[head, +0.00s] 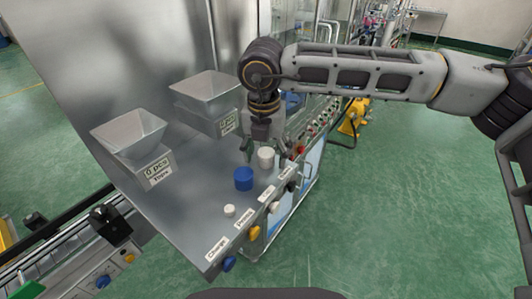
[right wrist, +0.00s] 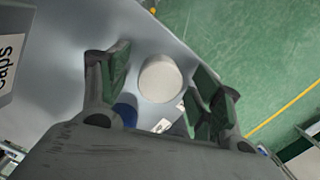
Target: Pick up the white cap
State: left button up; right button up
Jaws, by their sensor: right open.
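A white round cap (head: 266,158) stands on the metal table. In the right wrist view the white cap (right wrist: 160,78) shows its flat round top between the two fingers. My right gripper (head: 264,150) is open and points down over it, with a finger on either side and gaps between the fingers and the cap. Whether the fingertips are level with the cap is hard to tell. My left gripper is not in view.
A blue cap (head: 243,179) stands close by, and a smaller white piece (head: 229,211) lies nearer the front. Two metal hoppers (head: 130,134) (head: 207,88) stand at the back. Labels and knobs line the front edge. The table left of the caps is clear.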

jog(key=shift+f, duration=0.2)
jog(key=c, duration=0.8)
